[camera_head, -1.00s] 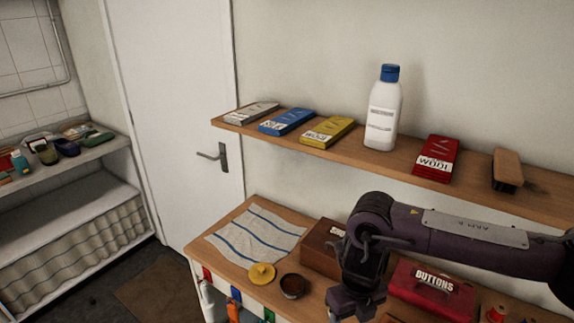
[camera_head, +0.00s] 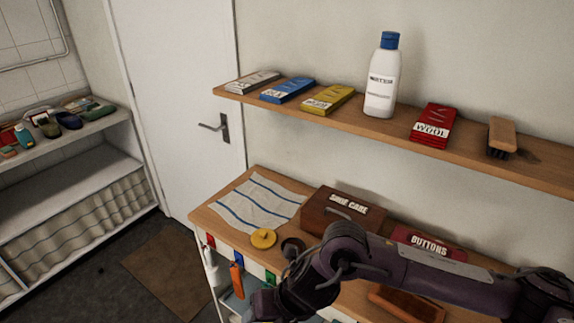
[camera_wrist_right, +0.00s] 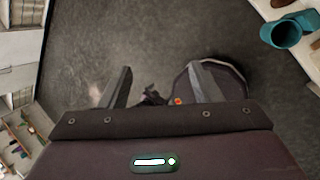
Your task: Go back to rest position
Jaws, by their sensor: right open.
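My right arm comes in from the right in the head view, in front of the sideboard (camera_head: 350,295). My right gripper is low at the bottom of that view, partly cut off and hard to make out. In the right wrist view, my right gripper (camera_wrist_right: 160,88) has its two fingers apart with nothing between them, above the grey floor (camera_wrist_right: 140,45). My left gripper is not in view.
The sideboard holds a striped cloth (camera_head: 258,205), a yellow lid (camera_head: 263,239), a shoe care box (camera_head: 340,212) and a red buttons box (camera_head: 428,241). A wall shelf (camera_head: 390,125) carries a white bottle (camera_head: 382,85), packets and a brush (camera_head: 502,137).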

